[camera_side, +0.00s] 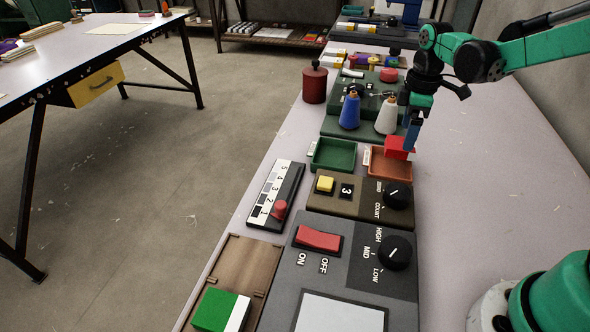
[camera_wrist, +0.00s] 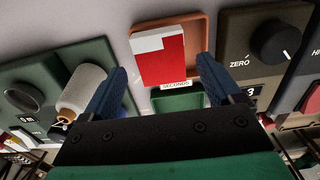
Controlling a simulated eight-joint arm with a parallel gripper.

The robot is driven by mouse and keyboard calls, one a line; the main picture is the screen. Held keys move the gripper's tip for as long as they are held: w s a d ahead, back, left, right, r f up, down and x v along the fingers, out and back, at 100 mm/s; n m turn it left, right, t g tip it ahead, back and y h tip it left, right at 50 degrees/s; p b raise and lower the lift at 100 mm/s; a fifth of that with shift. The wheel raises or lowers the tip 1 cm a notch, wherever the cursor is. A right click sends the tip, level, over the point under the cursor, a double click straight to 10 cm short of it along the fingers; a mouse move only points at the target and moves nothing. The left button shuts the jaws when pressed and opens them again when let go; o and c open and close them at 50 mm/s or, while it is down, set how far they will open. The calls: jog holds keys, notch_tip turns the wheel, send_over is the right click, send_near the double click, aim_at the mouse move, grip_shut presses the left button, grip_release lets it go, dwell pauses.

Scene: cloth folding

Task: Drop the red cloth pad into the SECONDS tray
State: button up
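The red cloth pad (camera_side: 397,147), with a white patch on its top in the wrist view (camera_wrist: 165,65), is over the orange-brown SECONDS tray (camera_side: 390,172). The tray (camera_wrist: 198,30) shows around part of the pad in the wrist view. The SECONDS label (camera_wrist: 175,84) is at the tray's edge. My gripper (camera_side: 409,140) is just above the tray; its blue fingers (camera_wrist: 163,75) are spread, with gaps to both sides of the pad. The pad looks tilted. I cannot tell whether it rests in the tray or is still falling.
A green tray (camera_side: 333,155) stands beside the SECONDS tray. Blue (camera_side: 350,112) and white (camera_side: 387,115) cones stand on a green unit behind. A panel with a black knob (camera_side: 397,195) is in front. Bare bench lies to the right.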

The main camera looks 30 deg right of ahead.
jog(key=shift+o, duration=0.5)
jog(key=shift+r, duration=2.85)
jog(key=shift+a, duration=0.1)
jog(key=shift+s+a+r, duration=0.2)
jog(key=shift+a, duration=0.05)
jog(key=s+a+m+t, duration=0.7)
jog(key=s+a+m, duration=0.1)
jog(key=a+m, duration=0.1)
jog(key=shift+a, duration=0.25)
